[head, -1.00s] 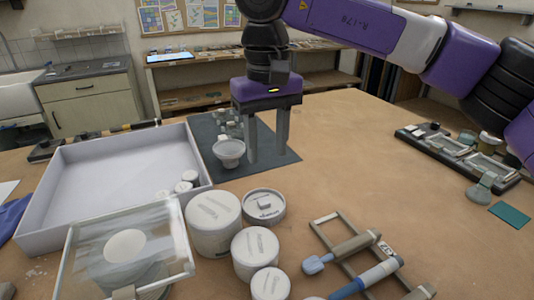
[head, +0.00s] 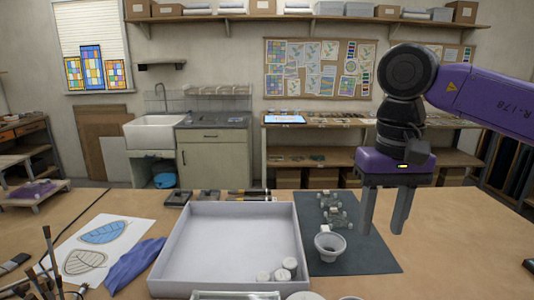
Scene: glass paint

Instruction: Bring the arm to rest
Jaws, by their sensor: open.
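My gripper (head: 382,232) points down at the right of the head view, at the end of my purple and black arm. Its two grey fingers are apart and nothing shows between them. The fingers hang in front of the dark grey mat (head: 345,262), and I cannot tell how far above it they are. A small translucent cup (head: 329,247) sits on the mat to the left of the fingers, apart from them. Several small glass items (head: 335,212) stand on the mat behind the cup.
A white tray (head: 165,265) left of the mat holds several white-lidded jars (head: 286,267). Left of it lie a blue cloth (head: 132,264) and a leaf drawing (head: 100,240). Brushes (head: 50,255) stand at the front left. The wooden table (head: 470,250) is mostly bare at right.

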